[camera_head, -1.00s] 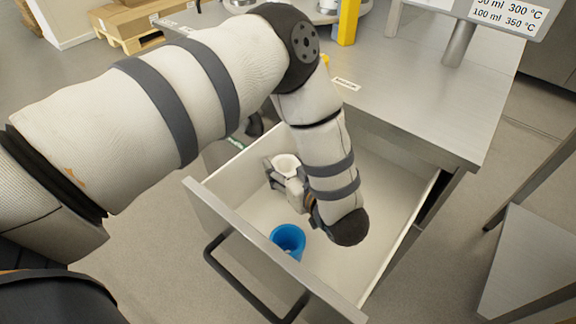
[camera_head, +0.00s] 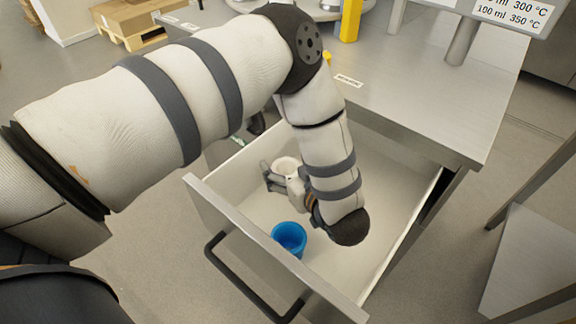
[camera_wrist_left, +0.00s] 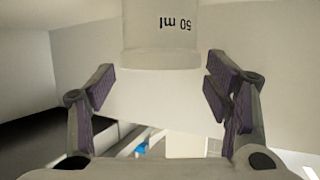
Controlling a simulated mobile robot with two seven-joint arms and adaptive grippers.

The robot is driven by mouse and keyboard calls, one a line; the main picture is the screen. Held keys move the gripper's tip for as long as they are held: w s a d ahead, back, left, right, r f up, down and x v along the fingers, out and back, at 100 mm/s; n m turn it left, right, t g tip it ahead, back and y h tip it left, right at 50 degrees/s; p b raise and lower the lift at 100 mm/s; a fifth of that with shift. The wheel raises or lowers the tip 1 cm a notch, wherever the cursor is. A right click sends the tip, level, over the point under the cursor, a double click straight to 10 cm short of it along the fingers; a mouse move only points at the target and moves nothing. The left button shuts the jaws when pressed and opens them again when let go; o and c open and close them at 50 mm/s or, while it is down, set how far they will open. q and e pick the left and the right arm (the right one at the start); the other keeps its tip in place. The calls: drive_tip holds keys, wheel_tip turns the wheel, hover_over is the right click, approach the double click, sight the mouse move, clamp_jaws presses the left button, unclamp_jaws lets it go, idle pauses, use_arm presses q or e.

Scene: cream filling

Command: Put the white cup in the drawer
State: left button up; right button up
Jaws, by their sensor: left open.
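The white cup (camera_wrist_left: 160,40) shows in the left wrist view with "50 ml" printed on it, upside down in that picture. In the head view the cup (camera_head: 286,165) is inside the open drawer (camera_head: 360,215), at its left part. My left gripper (camera_wrist_left: 158,92) is open, with one finger pad to each side of the cup's near end and a gap to both. In the head view the left gripper (camera_head: 272,176) is low in the drawer beside the cup; my arm hides part of the drawer. My right gripper is not in view.
A blue cup (camera_head: 289,238) stands in the drawer near its front wall. The drawer has a dark handle (camera_head: 245,290). A steel table (camera_head: 420,90) is above the drawer, with a yellow post (camera_head: 350,20) on it. Another steel surface (camera_head: 530,265) is at the right.

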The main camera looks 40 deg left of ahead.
use_arm(q)
drive_tip(key=v, duration=1.2)
drive_tip(key=shift+r+p, duration=0.3)
drive_tip(key=shift+r, duration=0.1)
